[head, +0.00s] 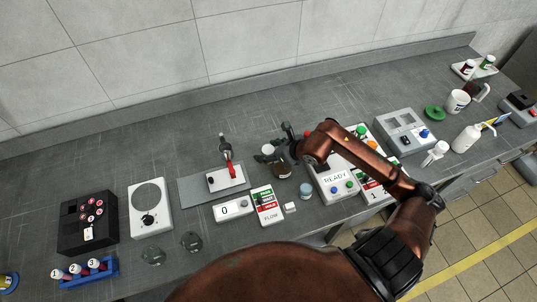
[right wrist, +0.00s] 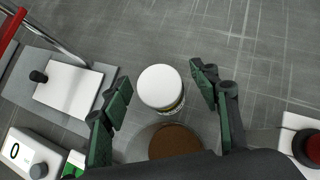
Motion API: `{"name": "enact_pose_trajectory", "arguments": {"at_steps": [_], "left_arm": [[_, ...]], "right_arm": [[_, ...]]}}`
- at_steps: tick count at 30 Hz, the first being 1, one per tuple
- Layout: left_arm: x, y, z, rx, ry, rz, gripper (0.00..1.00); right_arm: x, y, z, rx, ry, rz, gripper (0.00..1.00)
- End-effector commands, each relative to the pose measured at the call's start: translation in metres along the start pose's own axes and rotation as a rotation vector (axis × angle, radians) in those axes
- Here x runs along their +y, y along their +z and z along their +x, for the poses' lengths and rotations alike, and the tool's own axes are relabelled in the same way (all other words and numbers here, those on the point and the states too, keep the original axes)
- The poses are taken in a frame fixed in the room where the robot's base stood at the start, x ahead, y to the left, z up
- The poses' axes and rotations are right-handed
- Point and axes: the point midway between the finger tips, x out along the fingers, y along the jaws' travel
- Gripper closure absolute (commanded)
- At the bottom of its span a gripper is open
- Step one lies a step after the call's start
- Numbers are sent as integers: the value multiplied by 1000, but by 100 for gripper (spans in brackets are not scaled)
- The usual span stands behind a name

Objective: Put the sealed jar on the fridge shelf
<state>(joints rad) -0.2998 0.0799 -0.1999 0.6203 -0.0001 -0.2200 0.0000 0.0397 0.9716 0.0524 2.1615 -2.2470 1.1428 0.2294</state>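A small jar with a white lid (right wrist: 160,86) stands upright on the grey bench. In the head view the white lid (head: 267,149) shows beside my right gripper (head: 277,146). In the right wrist view the open fingers of my right gripper (right wrist: 160,92) are on either side of the jar, with a gap on each side. A clear vessel with brown contents (right wrist: 175,142) stands close to the jar, partly hidden by the gripper; it also shows in the head view (head: 282,171). My left gripper is not in view. No fridge shelf is in view.
A blue-lidded jar (head: 306,190) stands right of the flow panel (head: 268,204). The bench behind the jar is clear.

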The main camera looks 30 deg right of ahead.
Motion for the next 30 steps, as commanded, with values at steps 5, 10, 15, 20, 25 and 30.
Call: {"name": "enact_pose_trajectory", "arguments": {"at_steps": [5, 10, 15, 20, 25, 30], "left_arm": [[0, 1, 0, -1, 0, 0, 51], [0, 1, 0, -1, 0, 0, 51], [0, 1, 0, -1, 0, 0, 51], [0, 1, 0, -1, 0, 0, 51], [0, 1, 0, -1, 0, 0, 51], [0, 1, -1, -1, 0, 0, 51]], "right_arm": [[0, 0, 0, 0, 0, 0, 57], [0, 0, 0, 0, 0, 0, 68], [0, 0, 0, 0, 0, 0, 80], [0, 0, 0, 0, -1, 0, 91], [0, 0, 0, -1, -1, 0, 99], [0, 4, -4, -3, -1, -1, 99]]}}
